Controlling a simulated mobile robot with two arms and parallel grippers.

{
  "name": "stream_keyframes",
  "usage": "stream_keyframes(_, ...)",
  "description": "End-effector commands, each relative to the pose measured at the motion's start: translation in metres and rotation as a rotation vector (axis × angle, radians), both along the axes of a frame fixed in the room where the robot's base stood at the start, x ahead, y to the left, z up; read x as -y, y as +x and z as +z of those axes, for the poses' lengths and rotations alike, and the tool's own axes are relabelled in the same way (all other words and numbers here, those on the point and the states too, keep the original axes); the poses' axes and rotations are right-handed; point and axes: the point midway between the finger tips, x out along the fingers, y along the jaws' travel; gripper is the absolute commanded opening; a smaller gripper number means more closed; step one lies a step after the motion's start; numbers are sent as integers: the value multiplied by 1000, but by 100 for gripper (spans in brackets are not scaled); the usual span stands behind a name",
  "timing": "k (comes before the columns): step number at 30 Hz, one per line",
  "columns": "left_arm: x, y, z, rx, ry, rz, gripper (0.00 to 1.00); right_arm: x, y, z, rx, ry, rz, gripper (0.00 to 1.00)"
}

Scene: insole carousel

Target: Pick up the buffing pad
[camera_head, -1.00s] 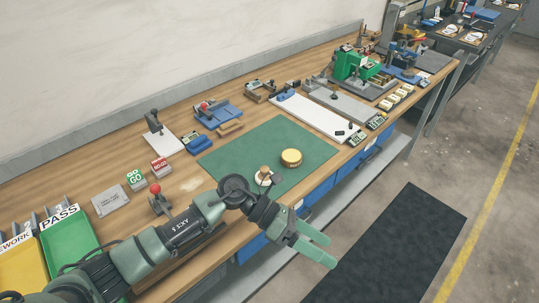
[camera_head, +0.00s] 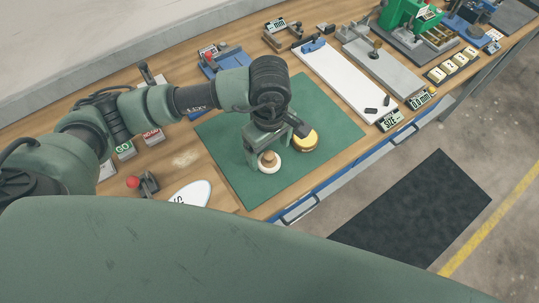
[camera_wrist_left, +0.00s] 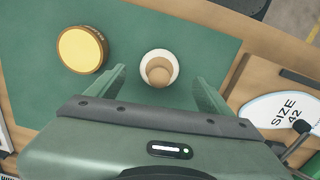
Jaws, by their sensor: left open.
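The buffing pad, a white disc with a tan wooden knob, lies on the green mat (camera_head: 330,118); it shows in the head view (camera_head: 268,165) and the wrist view (camera_wrist_left: 158,68). My left gripper (camera_head: 274,148) is above the mat at the pad, pointing down. In the wrist view its fingers (camera_wrist_left: 160,84) are open, one to each side of the pad, with the pad just ahead of the tips. Nothing is held. The gripper hides a little of the pad's far side in the head view. My right gripper is not in view.
A round yellow-topped tin (camera_head: 306,140) stands close to the gripper on the mat; it also shows in the wrist view (camera_wrist_left: 82,50). A white size-marked insole shape (camera_head: 192,193) lies near the front edge. The mat's right part is clear.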

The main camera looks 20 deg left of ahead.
Motion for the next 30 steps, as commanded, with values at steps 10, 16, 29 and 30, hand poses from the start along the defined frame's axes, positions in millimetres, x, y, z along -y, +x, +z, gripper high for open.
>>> stream_keyframes(10,-1,-4,-40,-3,-1,1,81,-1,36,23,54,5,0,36)
stream_keyframes(16,-1,-3,-42,-1,-2,1,81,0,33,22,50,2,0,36)
stream_keyframes(29,-1,-3,-41,-1,-2,2,15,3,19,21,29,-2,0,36)
stream_keyframes(30,-1,-3,-41,-1,-2,2,15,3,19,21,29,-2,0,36)
